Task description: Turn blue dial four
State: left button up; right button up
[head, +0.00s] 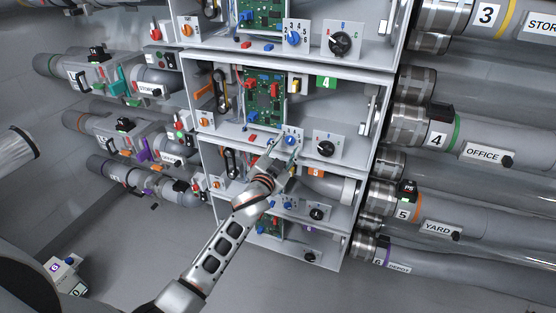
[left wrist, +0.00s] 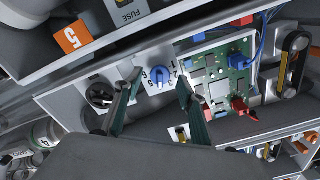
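The blue dial (head: 290,140) is on a small white numbered plate in the cabinet bay under the green 4 label (head: 326,81). In the left wrist view the blue dial (left wrist: 160,75) shows upside down, with its plate numbers partly visible. My left gripper (head: 284,147) reaches up to this plate from below and partly covers it. In the left wrist view the gripper (left wrist: 160,88) is open, with one finger on each side of the dial. Gaps show between the dial and both fingers, so contact cannot be seen. My right gripper is not in view.
A black dial (head: 326,148) on its own plate is close to the right. A green circuit board (head: 264,98) stands to the left. Shelves above and below hold similar panels. An orange 5 label (left wrist: 71,37) marks the shelf edge nearby. Large pipes (head: 480,148) flank the cabinet.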

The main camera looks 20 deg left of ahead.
pick_arm(q)
jog(key=s, duration=1)
jog(key=shift+a, duration=0.15)
